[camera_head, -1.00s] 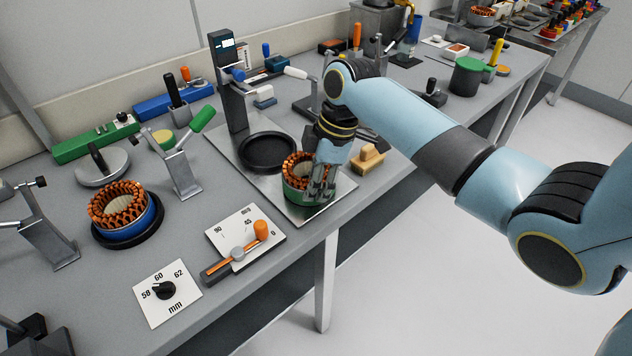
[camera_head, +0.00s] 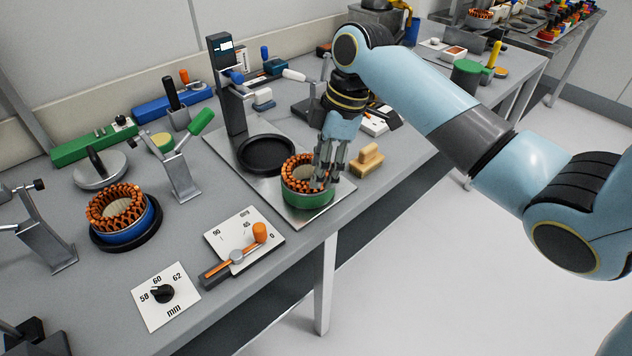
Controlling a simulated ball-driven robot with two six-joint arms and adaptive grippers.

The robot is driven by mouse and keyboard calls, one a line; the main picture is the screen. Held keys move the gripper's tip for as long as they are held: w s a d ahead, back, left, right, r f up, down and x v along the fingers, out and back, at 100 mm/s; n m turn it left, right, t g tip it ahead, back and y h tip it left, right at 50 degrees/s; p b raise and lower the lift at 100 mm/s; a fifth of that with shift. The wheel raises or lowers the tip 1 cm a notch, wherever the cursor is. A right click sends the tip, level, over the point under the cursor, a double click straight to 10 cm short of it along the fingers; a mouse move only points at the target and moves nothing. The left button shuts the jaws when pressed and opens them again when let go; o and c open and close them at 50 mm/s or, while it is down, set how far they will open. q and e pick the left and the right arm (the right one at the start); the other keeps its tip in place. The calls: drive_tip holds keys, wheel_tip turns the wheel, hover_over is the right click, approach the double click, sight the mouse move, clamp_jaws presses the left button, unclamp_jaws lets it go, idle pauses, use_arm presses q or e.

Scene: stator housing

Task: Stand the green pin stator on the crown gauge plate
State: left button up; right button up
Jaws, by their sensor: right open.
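The green pin stator (camera_head: 309,196), a green ring with copper-orange windings inside, stands upright on the front part of the silver plate (camera_head: 243,163) of the gauge. A black round seat (camera_head: 266,154) lies on the same plate behind and left of it, apart from the stator. I take this plate, below the dark gauge post (camera_head: 226,82), to be the crown gauge plate. My right gripper (camera_head: 324,180) is open, pointing down at the stator's right rear rim. Its fingers overlap the rim in view; I cannot tell whether they touch it. My left gripper is not in view.
A blue stator (camera_head: 124,229) sits on a black ring at left. A wooden-handled block (camera_head: 368,162) is right of the plate. A slider panel (camera_head: 244,240) and a dial card (camera_head: 167,296) lie in front. Green-handled clamp (camera_head: 184,170) stands left of the plate.

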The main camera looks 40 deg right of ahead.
drive_tip(key=v, duration=0.6)
drive_tip(key=shift+r, duration=0.3)
drive_tip(key=shift+s+d, duration=0.1)
drive_tip(key=s+a+f+m+t+h, duration=0.1)
drive_tip(key=s+a+m+h, duration=0.1)
drive_tip(key=s+m, duration=0.6)
drive_tip(key=s+a+f+m+t+h, duration=0.1)
drive_tip(key=s+a+m, duration=0.2)
drive_tip(key=s, duration=0.9)
wheel_tip(320, 180, down, 32)
drive_tip(key=s+d+g+b, duration=0.1)
drive_tip(key=s+d+b, duration=0.15)
drive_tip(key=b, duration=0.55)
drive_tip(key=s+f+b, duration=0.3)
drive_tip(key=s+f, duration=0.6)
drive_tip(key=f, duration=0.3)
drive_tip(key=s+d+f+m+g+b, duration=0.1)
drive_tip(key=s+f+b, duration=0.2)
drive_tip(key=s+f, duration=0.6)
wheel_tip(320, 180, down, 4)
drive_tip(key=shift+s+d+r, duration=0.15)
drive_tip(key=shift+s+d, duration=0.15)
